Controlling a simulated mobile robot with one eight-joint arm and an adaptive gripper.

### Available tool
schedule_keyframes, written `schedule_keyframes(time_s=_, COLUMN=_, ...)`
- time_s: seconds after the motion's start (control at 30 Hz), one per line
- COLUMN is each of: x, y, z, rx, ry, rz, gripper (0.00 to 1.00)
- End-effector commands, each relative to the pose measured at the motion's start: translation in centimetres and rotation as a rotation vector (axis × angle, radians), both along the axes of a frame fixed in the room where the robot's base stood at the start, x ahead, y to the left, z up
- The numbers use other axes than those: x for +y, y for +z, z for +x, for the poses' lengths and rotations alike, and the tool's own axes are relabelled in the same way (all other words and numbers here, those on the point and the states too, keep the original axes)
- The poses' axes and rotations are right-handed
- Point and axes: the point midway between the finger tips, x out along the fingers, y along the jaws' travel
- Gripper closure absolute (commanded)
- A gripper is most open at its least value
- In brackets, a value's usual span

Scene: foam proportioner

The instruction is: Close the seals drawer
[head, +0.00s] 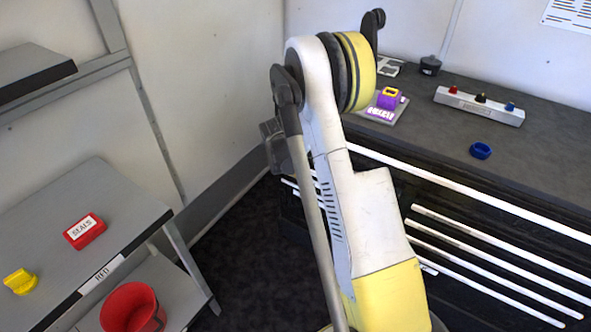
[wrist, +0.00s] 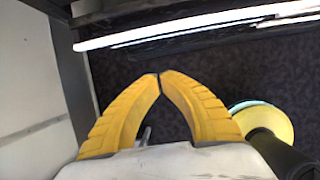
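A dark cabinet (head: 480,218) with long white drawer edges (head: 500,258) stands on the right in the head view, partly hidden by my arm. I cannot read which drawer is the seals drawer, nor tell clearly how far any drawer stands out. In the wrist view a bright white drawer edge (wrist: 190,25) crosses the top. My gripper (wrist: 159,76) has yellow fingers whose tips meet, with nothing visible between them. The tips are below that white edge in the picture, apparently apart from it. My gripper is hidden in the head view.
A red box marked SEALS (head: 85,231) and a yellow part (head: 20,281) lie on the left grey table (head: 60,215). A red bucket (head: 132,308) is below. The cabinet top holds a purple-and-yellow device (head: 389,98), a grey block with knobs (head: 480,106) and a blue cap (head: 480,151).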

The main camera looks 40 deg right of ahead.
Motion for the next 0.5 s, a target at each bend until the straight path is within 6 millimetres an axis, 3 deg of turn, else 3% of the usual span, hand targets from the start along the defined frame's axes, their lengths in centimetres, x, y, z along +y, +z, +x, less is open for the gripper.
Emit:
schedule_keyframes(time_s=0.03, x=-0.4, y=-1.4, z=0.2, rx=-0.001, ry=-0.002, rz=0.000, gripper=1.00)
schedule_keyframes(time_s=0.33, x=-2.6, y=-7.4, z=1.1, rx=0.000, ry=-0.001, rz=0.000, gripper=1.00)
schedule_keyframes(time_s=0.5, x=-4.9, y=-7.5, z=2.0, rx=-0.001, ry=-0.002, rz=0.000, gripper=1.00)
